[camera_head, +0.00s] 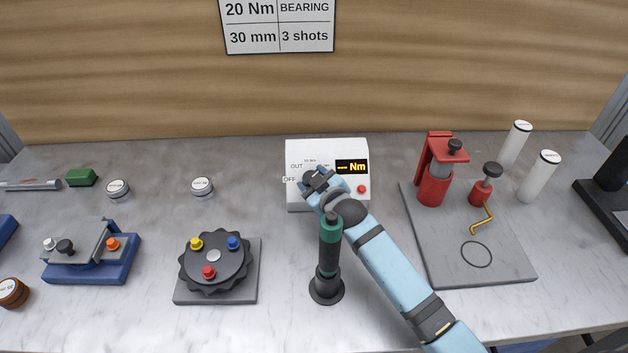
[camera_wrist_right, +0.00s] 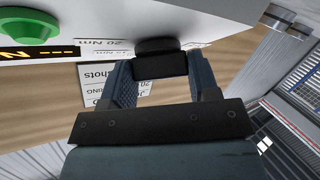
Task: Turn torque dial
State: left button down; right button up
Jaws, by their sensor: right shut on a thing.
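The white torque box (camera_head: 327,150) stands at the back middle of the bench. Its display (camera_head: 352,167) reads dashes and "Nm". The dark torque dial (camera_head: 309,177) is on its front left, beside printed labels "OUT" and "OFF". My right gripper (camera_head: 319,182) is at the dial and partly covers it. In the right wrist view the dark dial (camera_wrist_right: 160,60) sits between my two fingers, which are shut on it. I cannot read a pointer position on the dial. My left gripper is not in view.
A green-topped screwdriver (camera_head: 330,235) stands upright beside my right forearm. A wall sign (camera_head: 279,24) reads 20 Nm, BEARING, 30 mm, 3 shots. A turntable (camera_head: 214,260) is left, a grey plate with red press (camera_head: 435,185) right. The bench between turntable and box is clear.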

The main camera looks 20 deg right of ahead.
dwell(0.4)
jog(key=o, duration=0.9)
jog(key=shift+s, duration=0.1)
jog(key=b+v, duration=0.1)
jog(key=v, duration=1.2)
jog(key=shift+s+a+r, duration=0.1)
jog(key=shift+s, duration=0.25)
